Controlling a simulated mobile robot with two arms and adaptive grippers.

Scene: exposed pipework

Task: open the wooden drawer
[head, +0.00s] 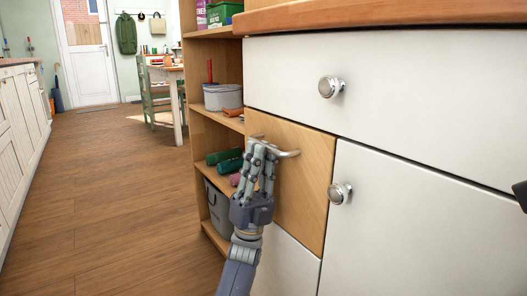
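The wooden drawer (304,183) has a plain light-wood front in the white cabinet, below a wide white drawer. Its front looks flush with the panels around it. A metal bar handle (290,154) runs across its upper part. My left gripper (263,148) is in front of the drawer, reaching up from below, with its fingertips at the left-middle part of the handle. The fingers cover part of the bar, so I cannot tell whether they are closed on it. A small dark piece at the right edge may belong to my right gripper; its fingers are not visible.
White drawer (400,95) with a round knob (331,87) is above; a white door (420,235) with a knob (340,193) is right. An open shelf (205,128) with a grey tub (223,97) and rolls stands left. The wooden floor (120,200) further left is clear.

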